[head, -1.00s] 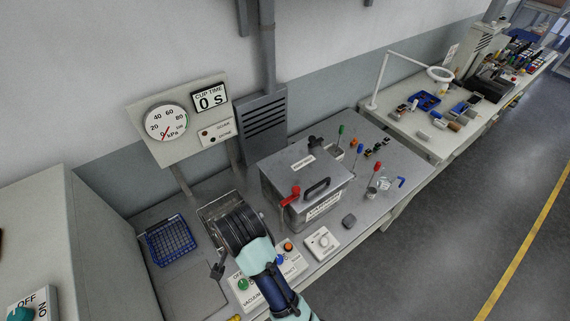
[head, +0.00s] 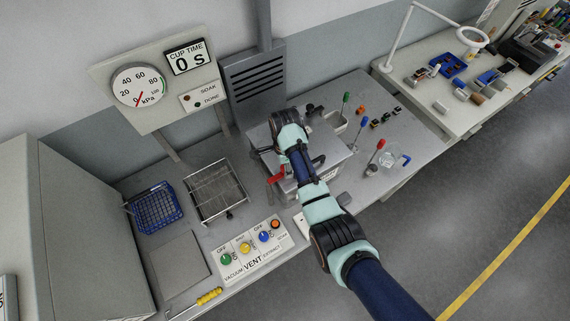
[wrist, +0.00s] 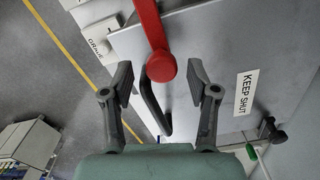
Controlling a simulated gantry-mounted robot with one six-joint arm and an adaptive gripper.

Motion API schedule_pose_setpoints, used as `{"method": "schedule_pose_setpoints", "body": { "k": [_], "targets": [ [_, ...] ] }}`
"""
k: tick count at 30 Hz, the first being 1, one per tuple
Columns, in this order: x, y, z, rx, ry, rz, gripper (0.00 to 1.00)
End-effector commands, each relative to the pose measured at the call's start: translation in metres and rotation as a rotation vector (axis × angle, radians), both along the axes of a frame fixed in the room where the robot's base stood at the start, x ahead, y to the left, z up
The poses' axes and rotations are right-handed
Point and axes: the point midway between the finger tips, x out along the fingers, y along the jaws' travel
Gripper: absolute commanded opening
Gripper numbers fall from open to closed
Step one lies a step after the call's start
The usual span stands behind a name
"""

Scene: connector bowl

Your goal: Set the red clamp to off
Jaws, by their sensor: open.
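The red clamp (head: 277,174) is a lever with a round knob at the near left of the grey box (head: 340,146) in the head view. In the wrist view the red clamp (wrist: 149,27) comes down from the top edge, and its knob lies between my fingertips in the picture. My gripper (wrist: 161,77) is open, with one finger on each side of the knob and no visible contact. I cannot tell its height above the knob. In the head view my arm crosses over the box and hides the fingers and part of the lid.
A black handle (wrist: 152,106) stands on the lid beside the knob. A black clamp (wrist: 272,134) is at the box's other side. Screwdrivers stand upright at right.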

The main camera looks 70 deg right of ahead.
Motion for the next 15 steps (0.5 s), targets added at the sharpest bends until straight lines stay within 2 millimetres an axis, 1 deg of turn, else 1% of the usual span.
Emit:
{"method": "schedule_pose_setpoints", "body": {
  "k": [3, 9, 14, 15],
  "targets": [
    [0.0001, 0.0, -0.0058, -0.001, -0.001, 0.001, 0.59],
    [0.0003, 0.0, -0.0059, -0.001, -0.001, 0.001, 0.59],
    [0.0003, 0.0, -0.0058, -0.002, -0.001, 0.001, 0.33],
    [0.0004, 0.0, -0.0057, -0.002, -0.001, 0.001, 0.26]
  ]
}}
